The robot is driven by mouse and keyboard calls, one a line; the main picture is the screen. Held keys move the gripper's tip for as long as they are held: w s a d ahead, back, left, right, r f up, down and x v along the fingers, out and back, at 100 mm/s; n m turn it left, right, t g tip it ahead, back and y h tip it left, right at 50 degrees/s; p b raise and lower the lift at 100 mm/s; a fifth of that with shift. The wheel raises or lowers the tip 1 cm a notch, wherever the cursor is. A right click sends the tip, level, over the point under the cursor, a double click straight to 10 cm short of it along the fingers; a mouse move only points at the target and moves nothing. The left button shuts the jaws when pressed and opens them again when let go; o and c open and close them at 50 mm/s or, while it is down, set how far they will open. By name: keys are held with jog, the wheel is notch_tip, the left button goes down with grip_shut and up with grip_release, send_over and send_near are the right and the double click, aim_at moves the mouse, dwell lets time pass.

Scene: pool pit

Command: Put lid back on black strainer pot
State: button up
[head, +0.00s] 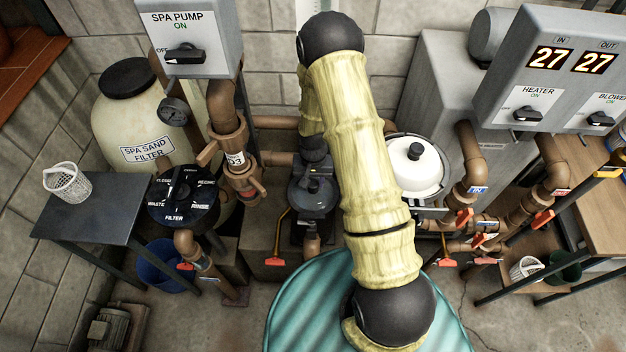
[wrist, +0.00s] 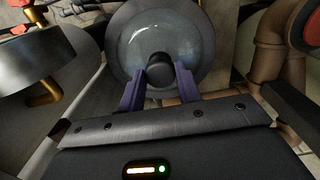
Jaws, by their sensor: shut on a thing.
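In the wrist view, my gripper (wrist: 158,80) has its two purple fingers closed on the black knob (wrist: 160,70) of a round, bluish-grey, see-through lid (wrist: 196,45). The lid spreads out beyond the fingertips. In the head view, my arm reaches over and down to the black strainer pot (head: 312,204), low in the middle by the wall. The dark end of my arm stands right above it and merges with it, so I cannot tell whether the lid rests on the rim or hangs just above.
A white-topped pot (head: 413,172) with a black knob stands right of my arm. The sand filter (head: 140,120), its valve (head: 183,196) and brown pipes (head: 228,132) crowd the left. White baskets sit on the grey table (head: 90,215) and at lower right. A teal striped cover (head: 300,300) lies in front.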

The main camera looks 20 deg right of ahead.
dwell(0.6)
jog(key=o, duration=1)
jog(key=shift+o, duration=0.5)
jog(key=shift+r+p, duration=2.3)
jog(key=shift+r, duration=1.25)
grip_shut()
jog(key=shift+f+b, duration=2.35)
jog(key=shift+f, duration=0.85)
